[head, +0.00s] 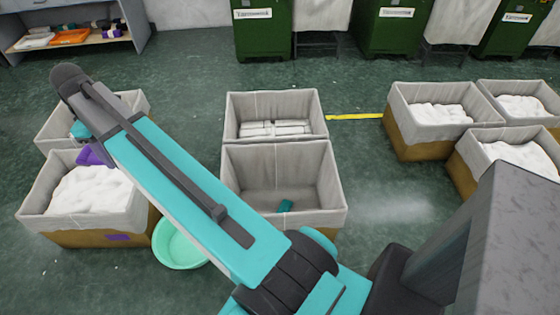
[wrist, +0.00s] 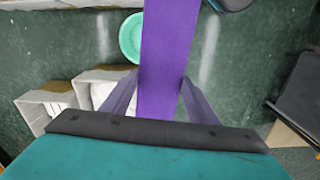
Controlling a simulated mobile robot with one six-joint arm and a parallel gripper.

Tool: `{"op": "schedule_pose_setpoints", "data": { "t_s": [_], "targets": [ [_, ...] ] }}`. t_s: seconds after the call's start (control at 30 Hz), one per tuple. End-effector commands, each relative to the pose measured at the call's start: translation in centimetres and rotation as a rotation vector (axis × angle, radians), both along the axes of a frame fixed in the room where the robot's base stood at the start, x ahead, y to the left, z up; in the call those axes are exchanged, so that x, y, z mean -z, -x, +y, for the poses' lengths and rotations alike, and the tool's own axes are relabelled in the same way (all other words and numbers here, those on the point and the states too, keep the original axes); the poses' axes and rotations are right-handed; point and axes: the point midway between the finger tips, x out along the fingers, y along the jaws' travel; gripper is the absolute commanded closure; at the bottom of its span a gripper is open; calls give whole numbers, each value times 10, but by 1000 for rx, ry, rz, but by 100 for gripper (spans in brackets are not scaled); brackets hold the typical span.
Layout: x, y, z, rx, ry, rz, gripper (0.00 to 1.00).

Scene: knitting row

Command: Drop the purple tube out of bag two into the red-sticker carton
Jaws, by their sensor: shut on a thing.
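A long purple tube (wrist: 168,55) fills the middle of the wrist view. My gripper (wrist: 160,100) is shut on it, with a finger at each side, and the tube points away from the wrist. In the head view, a purple piece (head: 93,155) shows beside my arm at the back edge of the front left carton (head: 45,227). I cannot tell whether it is the same tube. That carton holds white goods and bears a purple sticker (head: 119,238). No red sticker shows, and I cannot make out which bag is two.
A mint-green tub (head: 180,245) stands on the floor, also in the wrist view (wrist: 131,38). The front middle carton (head: 285,218) holds one small teal piece (head: 285,206). Several cartons with white contents stand at right. Green machines (head: 262,35) line the back.

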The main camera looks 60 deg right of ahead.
Motion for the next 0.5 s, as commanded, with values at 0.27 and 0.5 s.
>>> {"op": "schedule_pose_setpoints", "data": {
  "t_s": [0.27, 0.5],
  "targets": [
    [18, 0, -27, 57, 0, 1, 67],
    [62, 2, -88, 199, -1, 1, 67]
  ]
}}
